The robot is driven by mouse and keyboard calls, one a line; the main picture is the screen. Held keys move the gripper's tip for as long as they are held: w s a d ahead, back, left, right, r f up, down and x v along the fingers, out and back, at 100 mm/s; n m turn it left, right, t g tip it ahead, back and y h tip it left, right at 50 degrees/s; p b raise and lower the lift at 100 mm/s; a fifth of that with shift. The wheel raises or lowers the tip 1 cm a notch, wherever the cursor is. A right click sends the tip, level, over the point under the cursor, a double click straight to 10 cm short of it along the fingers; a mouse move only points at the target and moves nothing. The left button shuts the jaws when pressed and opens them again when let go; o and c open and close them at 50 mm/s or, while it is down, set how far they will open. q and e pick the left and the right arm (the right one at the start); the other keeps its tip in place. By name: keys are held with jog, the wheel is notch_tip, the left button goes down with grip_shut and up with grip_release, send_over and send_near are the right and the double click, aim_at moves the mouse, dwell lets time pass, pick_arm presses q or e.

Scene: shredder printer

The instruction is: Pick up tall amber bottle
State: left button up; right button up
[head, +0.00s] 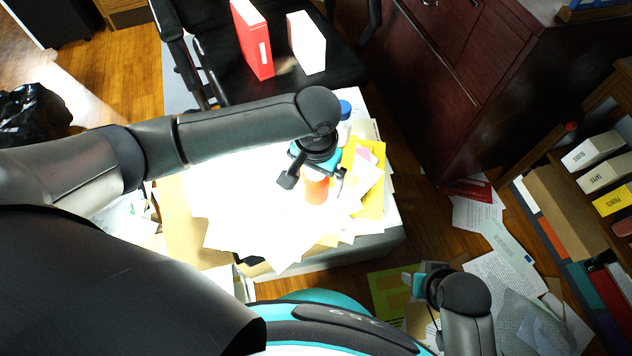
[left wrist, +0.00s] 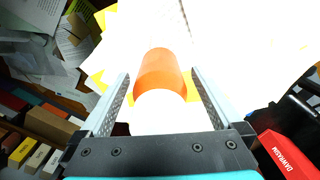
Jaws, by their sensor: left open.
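The tall amber bottle (head: 316,190) is an orange cylinder standing among loose papers on a low white surface in the head view. The left wrist view shows its orange body (left wrist: 160,72) with a white cap facing the camera. My left gripper (head: 316,179) is directly over it, pointing down. Its two fingers (left wrist: 160,80) are open, one on each side of the bottle, with gaps between fingers and bottle. The gripper partly hides the bottle in the head view. My right gripper (head: 416,281) is low at right, away from the bottle; its fingers are unclear.
A blue-capped item (head: 345,108) stands just behind my left wrist. A black chair (head: 205,55) holds a red box (head: 252,42) and a white box (head: 306,43). A dark wooden cabinet (head: 440,100) and a shelf of boxes (head: 593,150) stand at right. Papers litter the floor.

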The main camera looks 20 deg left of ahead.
pick_arm(q)
jog(key=shift+f, duration=0.2)
jog(key=shift+c, duration=0.4)
jog(key=c, duration=1.3)
jog(key=shift+c, duration=0.9)
jog(key=shift+r, duration=0.15)
